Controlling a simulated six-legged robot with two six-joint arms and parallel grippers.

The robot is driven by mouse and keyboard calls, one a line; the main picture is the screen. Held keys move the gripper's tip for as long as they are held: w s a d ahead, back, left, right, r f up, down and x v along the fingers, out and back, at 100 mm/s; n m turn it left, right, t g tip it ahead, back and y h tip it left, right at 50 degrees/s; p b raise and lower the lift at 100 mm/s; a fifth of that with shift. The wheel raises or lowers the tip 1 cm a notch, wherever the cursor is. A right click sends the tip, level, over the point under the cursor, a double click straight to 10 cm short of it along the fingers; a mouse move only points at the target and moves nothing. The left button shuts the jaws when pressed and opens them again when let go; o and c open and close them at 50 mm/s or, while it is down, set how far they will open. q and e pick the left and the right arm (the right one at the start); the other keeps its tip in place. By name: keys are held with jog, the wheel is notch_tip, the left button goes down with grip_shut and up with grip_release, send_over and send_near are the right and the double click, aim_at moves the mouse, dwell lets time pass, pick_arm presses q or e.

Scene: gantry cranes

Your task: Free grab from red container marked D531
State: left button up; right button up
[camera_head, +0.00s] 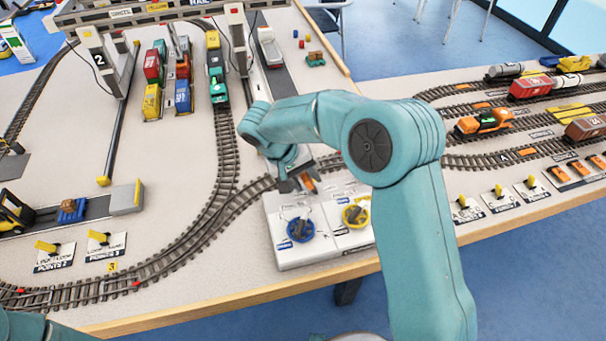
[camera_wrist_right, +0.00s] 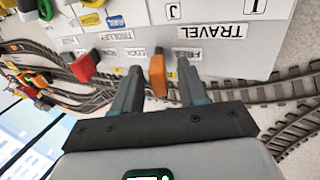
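My right gripper (camera_head: 298,185) is over the white control panel (camera_head: 287,258). In the right wrist view its fingers (camera_wrist_right: 160,92) are open on either side of an orange lever (camera_wrist_right: 157,74), with gaps visible. My left gripper is out of view; only part of my left arm shows.
The panel has a blue dial (camera_head: 300,230) and a yellow dial (camera_head: 355,215). A red lever (camera_wrist_right: 83,67) is beside the orange one. Tracks, a green locomotive (camera_head: 219,92), several wagons and yellow point levers (camera_head: 98,237) occupy the table.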

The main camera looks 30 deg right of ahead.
jog(key=p+v, duration=0.1)
jog(key=v, duration=1.5)
